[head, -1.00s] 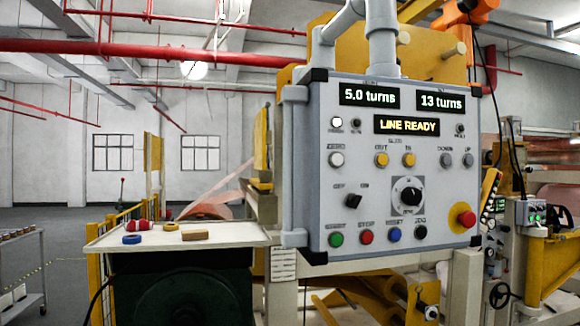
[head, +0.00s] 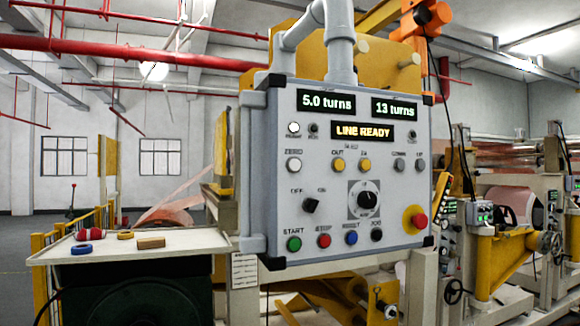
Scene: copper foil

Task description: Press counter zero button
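A grey control panel (head: 270,220) hangs from a grey pipe in the middle of the head view. Its ZERO button (head: 294,165) is a white round button at the left side, under the label ZERO. The displays above read 5.0 turns (head: 326,102), 13 turns (head: 394,108) and LINE READY (head: 362,131). Neither of my grippers is in view.
Green START (head: 294,244), red stop (head: 324,240) and blue reset (head: 351,237) buttons line the panel's bottom. A red emergency button (head: 419,221) sits lower right. A cream tabletop (head: 120,246) with small items stands left. Machinery with copper foil (head: 510,204) stands right.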

